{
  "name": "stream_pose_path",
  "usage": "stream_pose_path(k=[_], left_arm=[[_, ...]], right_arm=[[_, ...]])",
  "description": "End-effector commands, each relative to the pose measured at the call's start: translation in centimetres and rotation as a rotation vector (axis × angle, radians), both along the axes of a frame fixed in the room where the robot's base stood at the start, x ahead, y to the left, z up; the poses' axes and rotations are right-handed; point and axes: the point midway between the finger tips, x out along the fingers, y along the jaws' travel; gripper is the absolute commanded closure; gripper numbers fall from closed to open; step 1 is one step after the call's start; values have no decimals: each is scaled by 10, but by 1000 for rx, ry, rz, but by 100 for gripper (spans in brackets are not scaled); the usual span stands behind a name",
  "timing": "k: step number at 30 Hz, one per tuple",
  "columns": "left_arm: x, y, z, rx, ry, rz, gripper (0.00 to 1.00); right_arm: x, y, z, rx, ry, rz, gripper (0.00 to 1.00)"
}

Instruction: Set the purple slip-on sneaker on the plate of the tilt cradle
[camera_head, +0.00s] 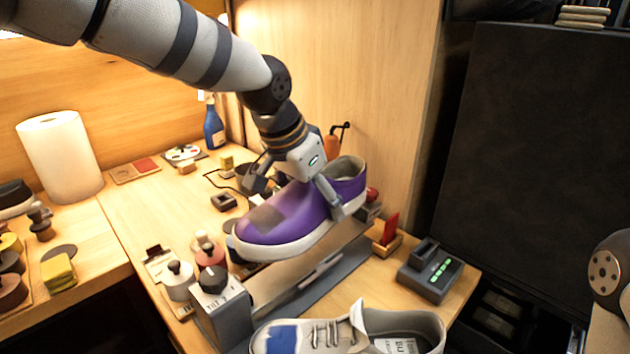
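The purple slip-on sneaker (290,217) with a white sole is in the middle of the head view, its toe toward the lower left. My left gripper (302,200) comes down over it from above, with one finger against its near side and the other on the far side, partly hidden. It appears shut on the sneaker. The tilt cradle (225,312) is below, with a dark knob on its grey end. Its slanted wooden plate (318,262) lies under the sneaker; I cannot tell whether the sole touches it. My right gripper is out of view.
A white sneaker with a blue patch (385,332) lies at the front edge. A black device with green lights (432,270) stands at right. Small jars (178,281) stand left of the cradle. A paper towel roll (62,155) and blue spray bottle (213,127) stand farther back.

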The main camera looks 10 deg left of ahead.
Motion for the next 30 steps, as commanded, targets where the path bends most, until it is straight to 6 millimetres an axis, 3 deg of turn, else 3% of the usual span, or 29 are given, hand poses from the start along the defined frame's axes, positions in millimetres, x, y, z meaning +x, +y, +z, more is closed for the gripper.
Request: stream_pose_path(k=[3,15,30], left_arm=[[0,0,-20,1,7,0,65],[0,0,-64,1,2,0,65],[0,0,-75,0,-1,0,65]], right_arm=[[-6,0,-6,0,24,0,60],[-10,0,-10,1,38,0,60],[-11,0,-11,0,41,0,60]])
